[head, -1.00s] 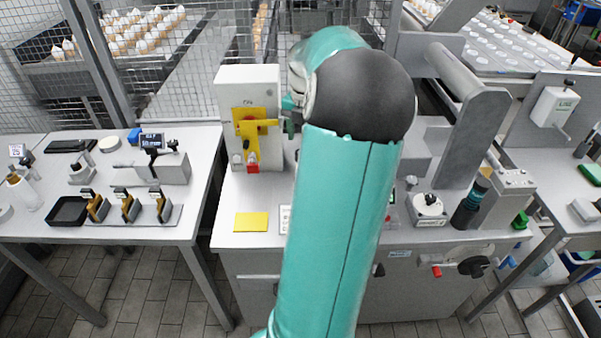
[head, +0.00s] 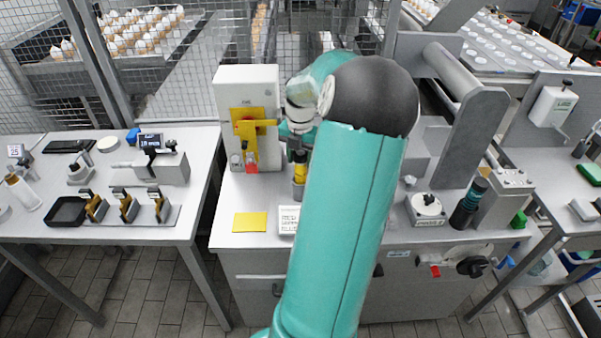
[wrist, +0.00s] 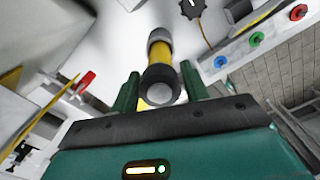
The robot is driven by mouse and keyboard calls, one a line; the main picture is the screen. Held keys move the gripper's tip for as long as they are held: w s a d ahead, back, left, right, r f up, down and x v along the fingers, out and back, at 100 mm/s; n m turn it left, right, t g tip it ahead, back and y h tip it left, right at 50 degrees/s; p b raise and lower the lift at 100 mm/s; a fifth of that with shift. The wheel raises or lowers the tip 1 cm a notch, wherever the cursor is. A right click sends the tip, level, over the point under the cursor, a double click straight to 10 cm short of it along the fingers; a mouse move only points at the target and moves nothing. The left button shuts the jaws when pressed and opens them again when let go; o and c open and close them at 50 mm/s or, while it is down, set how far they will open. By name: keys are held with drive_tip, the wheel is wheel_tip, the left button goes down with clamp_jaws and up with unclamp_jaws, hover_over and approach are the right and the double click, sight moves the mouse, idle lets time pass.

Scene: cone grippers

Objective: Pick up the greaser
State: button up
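What looks like the greaser, an upright yellow and grey cylinder (head: 300,174), stands on the middle bench beside the white box. In the wrist view the greaser (wrist: 160,60) shows its yellow body, a grey far end and a black ring towards me. My gripper (head: 297,148) is just above it, pointing down. In the wrist view its two green fingers (wrist: 158,72) are apart, one on each side of the greaser. I see a gap beside each finger, and contact is not clear. My arm hides part of the bench to its right.
The white box (head: 247,90) with a yellow bracket and red part stands close on the left. A yellow pad (head: 250,222) and a printed card (head: 288,219) lie in front. A dark cylinder (head: 468,203) and a dial unit (head: 427,208) stand farther right.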

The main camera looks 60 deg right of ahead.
drive_tip(key=c, duration=0.7)
drive_tip(key=shift+r, duration=0.15)
